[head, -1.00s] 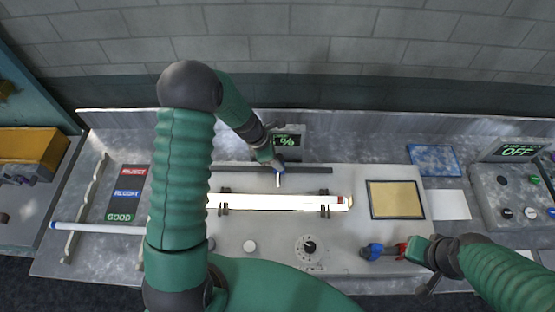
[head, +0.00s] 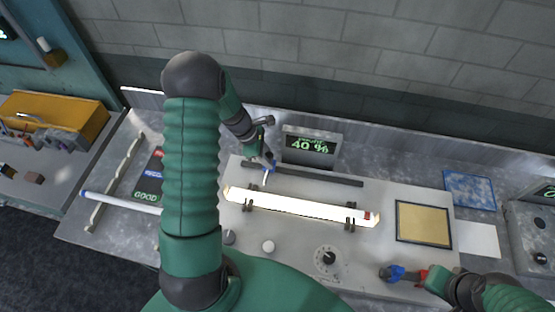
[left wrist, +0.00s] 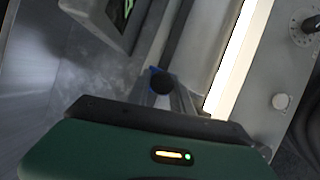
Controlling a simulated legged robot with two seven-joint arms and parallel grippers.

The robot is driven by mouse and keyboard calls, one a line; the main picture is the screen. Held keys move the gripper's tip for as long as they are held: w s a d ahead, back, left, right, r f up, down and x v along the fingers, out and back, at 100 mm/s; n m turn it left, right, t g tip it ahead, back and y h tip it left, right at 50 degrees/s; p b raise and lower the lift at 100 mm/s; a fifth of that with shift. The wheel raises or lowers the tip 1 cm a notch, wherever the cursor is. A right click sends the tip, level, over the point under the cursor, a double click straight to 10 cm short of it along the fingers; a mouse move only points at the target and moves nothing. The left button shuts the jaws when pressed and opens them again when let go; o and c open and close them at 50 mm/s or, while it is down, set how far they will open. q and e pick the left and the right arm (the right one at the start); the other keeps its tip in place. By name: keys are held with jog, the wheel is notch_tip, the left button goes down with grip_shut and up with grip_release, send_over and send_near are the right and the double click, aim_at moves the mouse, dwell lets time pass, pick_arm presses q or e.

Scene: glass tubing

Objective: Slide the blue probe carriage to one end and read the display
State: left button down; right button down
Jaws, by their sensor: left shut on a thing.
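The blue probe carriage (head: 271,163) sits on the dark rail (head: 320,178), near the rail's left end. My left gripper (head: 266,158) is shut on it from above. The wrist view shows a bit of blue (left wrist: 154,70) by a black knob (left wrist: 163,84) in front of the gripper; the fingertips are mostly hidden there. A brightly glowing tube (head: 295,206) lies in front of the rail on dark supports. My right gripper (head: 432,279) is beside a red-and-blue thing (head: 393,273); its jaws are unclear.
A dial (head: 328,258) and a pale knob (head: 268,246) are on the panel's front. A tan framed pad (head: 424,223) and a blue pad (head: 470,189) lie at the right. A white tube (head: 122,201) lies on a rack at the left, by a GOOD label.

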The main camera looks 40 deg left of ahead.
pick_arm(q)
jog(key=shift+w+a+r, duration=0.1)
jog(key=shift+w+r, duration=0.05)
jog(key=shift+w, duration=0.05)
jog(key=c, duration=1.5)
grip_release()
jog(key=o, duration=0.3)
jog(key=shift+w, duration=0.1)
jog(key=b+v, duration=0.2)
jog(key=v, duration=1.4)
jog(key=shift+r, duration=0.2)
